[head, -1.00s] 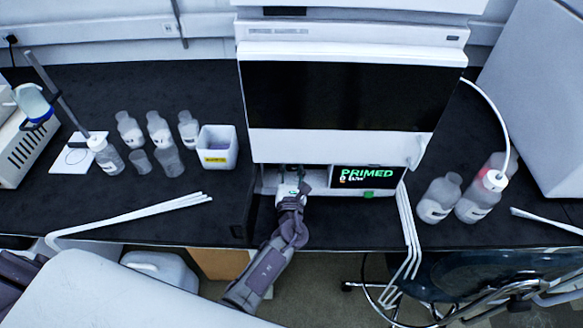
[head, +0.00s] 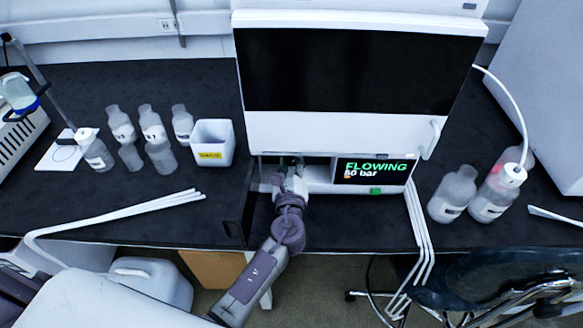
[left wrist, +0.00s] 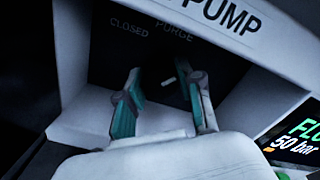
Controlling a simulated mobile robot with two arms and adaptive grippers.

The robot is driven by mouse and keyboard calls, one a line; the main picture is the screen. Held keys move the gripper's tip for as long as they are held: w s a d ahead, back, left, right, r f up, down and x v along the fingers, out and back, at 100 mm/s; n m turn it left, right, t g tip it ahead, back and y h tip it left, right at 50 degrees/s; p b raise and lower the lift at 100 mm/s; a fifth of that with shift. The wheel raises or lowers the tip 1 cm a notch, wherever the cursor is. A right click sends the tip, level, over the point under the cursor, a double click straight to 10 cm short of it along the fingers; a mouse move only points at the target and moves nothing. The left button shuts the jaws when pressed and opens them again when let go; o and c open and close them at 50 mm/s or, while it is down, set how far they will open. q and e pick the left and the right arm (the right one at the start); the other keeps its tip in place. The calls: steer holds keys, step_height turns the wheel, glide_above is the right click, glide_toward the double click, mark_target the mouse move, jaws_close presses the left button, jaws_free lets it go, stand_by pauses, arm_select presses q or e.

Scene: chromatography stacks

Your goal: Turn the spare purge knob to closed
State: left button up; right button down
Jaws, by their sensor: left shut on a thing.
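The pump module (head: 322,187) sits at the bottom of the white instrument stack, with a lit screen (head: 376,170) reading FLOWING and 50 bar. My left gripper (head: 291,172) reaches into its dark recess. In the left wrist view, my left gripper (left wrist: 160,100) has its teal-padded fingers on either side of the dark purge knob, shut on it. A small pale pointer (left wrist: 170,82) shows between the fingers, below the PURGE label and right of the CLOSED label. The knob's outline is lost in shadow, so its exact angle is unclear. My right gripper is out of view.
Several bottles (head: 152,130) and a white bin (head: 213,143) stand left of the stack. Two bottles (head: 455,195) stand close on its right. White tubes (head: 120,212) lie along the bench's front left; more hang over the edge at right.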

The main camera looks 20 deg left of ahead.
arm_select(q)
steer(key=n+b, duration=0.4)
steer(key=n, duration=0.1)
steer(key=shift+f, duration=0.2)
steer(key=shift+r+n+b, duration=0.1)
steer(key=shift+n+b, duration=0.65)
steer(key=shift+n, duration=0.35)
steer(key=o, duration=1.2)
steer(key=shift+c, duration=0.2)
steer(key=shift+s, duration=0.2)
steer(key=v, duration=1.1)
steer(key=shift+s, duration=0.3)
steer(key=shift+d+r, duration=0.1)
steer(key=shift+d, duration=0.05)
